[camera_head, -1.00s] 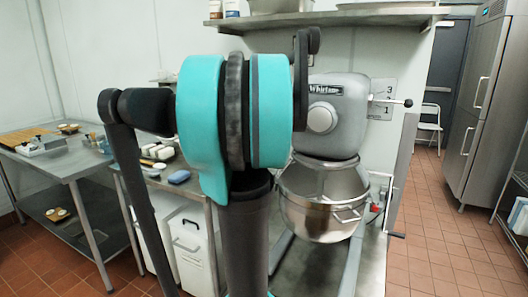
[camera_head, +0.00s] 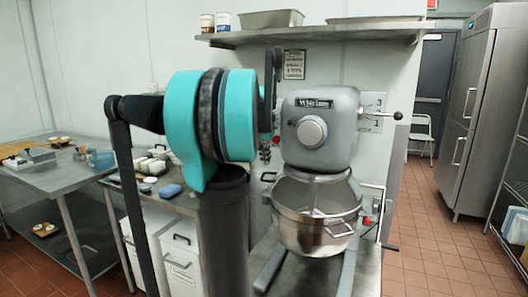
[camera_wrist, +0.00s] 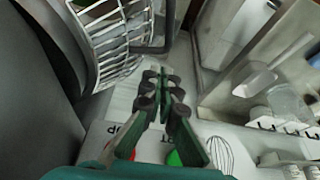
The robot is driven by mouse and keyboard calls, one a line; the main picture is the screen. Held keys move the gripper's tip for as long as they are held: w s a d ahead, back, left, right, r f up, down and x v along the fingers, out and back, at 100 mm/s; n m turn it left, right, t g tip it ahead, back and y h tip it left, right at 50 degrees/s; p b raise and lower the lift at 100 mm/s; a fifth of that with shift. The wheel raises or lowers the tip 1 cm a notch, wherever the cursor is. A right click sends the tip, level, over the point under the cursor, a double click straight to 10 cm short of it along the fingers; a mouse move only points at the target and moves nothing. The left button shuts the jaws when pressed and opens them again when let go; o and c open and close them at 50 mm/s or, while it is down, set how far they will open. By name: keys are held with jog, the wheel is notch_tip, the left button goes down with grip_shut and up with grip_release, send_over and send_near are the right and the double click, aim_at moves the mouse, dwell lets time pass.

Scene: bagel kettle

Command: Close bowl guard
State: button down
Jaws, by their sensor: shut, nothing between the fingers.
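The grey mixer (camera_head: 322,128) stands right of my arm in the head view, with its steel bowl (camera_head: 310,235) below the mixer head. The bowl guard (camera_wrist: 118,42) shows as a pale wire cage at the upper left of the wrist view; I cannot clearly make it out in the head view. My gripper (camera_head: 265,153) is at the left side of the mixer head, partly hidden by my arm. In the wrist view my gripper (camera_wrist: 164,80) is shut and empty, with the guard to its upper left and a visible gap between them.
A shelf (camera_head: 320,33) with pans runs above the mixer. A side table (camera_head: 160,190) with small dishes stands at the left. Open tiled floor (camera_head: 430,220) lies at the right.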

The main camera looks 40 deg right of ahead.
jog(key=x, duration=0.3)
jog(key=shift+f, duration=0.1)
jog(key=shift+n+t, duration=0.3)
jog(key=shift+n, duration=0.5)
jog(key=s+a, duration=0.4)
jog(key=a, duration=0.1)
jog(key=shift+s+a, duration=0.1)
jog(key=shift+s, duration=0.05)
jog(key=shift+s+a, duration=0.35)
jog(key=shift+s, duration=0.05)
